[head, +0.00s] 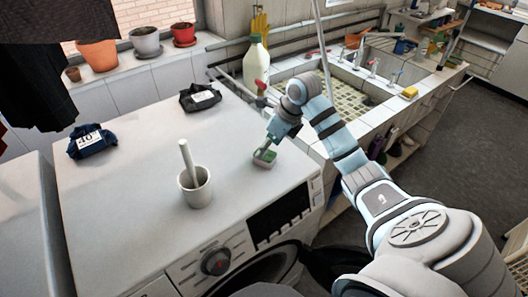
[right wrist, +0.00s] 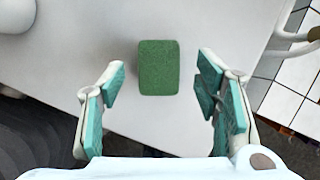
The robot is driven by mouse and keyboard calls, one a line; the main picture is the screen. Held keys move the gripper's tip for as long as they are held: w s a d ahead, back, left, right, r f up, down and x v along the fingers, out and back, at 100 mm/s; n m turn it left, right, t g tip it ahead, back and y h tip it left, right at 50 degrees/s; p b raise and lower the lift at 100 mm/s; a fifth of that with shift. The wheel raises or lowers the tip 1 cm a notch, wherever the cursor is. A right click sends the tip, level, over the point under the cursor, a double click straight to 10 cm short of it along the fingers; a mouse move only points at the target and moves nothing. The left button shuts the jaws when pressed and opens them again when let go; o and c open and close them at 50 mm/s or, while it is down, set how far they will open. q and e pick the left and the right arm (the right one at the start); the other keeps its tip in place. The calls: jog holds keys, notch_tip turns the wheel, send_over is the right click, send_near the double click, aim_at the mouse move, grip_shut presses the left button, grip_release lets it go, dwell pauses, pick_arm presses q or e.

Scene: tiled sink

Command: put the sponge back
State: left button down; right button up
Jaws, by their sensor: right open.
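A green sponge (right wrist: 159,68) lies on the white top of the washing machine (head: 120,215). My right gripper (head: 267,148) points down just over the sponge. In the right wrist view its teal-padded fingers are spread wide, with the sponge between and slightly beyond them and a gap on each side. My left gripper is out of view. A yellow sponge-like block (head: 410,92) lies on the sink's tiled edge at the right.
A white mug-like pot with a stick (head: 195,187) stands left of the sponge. Dark cloth bundles (head: 92,141) and (head: 200,97) lie farther back. A large bottle (head: 256,65) stands behind the machine. The tiled sink (head: 352,100) with taps is at the right.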

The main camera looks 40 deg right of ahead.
jog(key=v, duration=0.7)
jog(key=shift+s+r, duration=0.25)
jog(key=shift+r, duration=0.1)
jog(key=shift+d, duration=0.1)
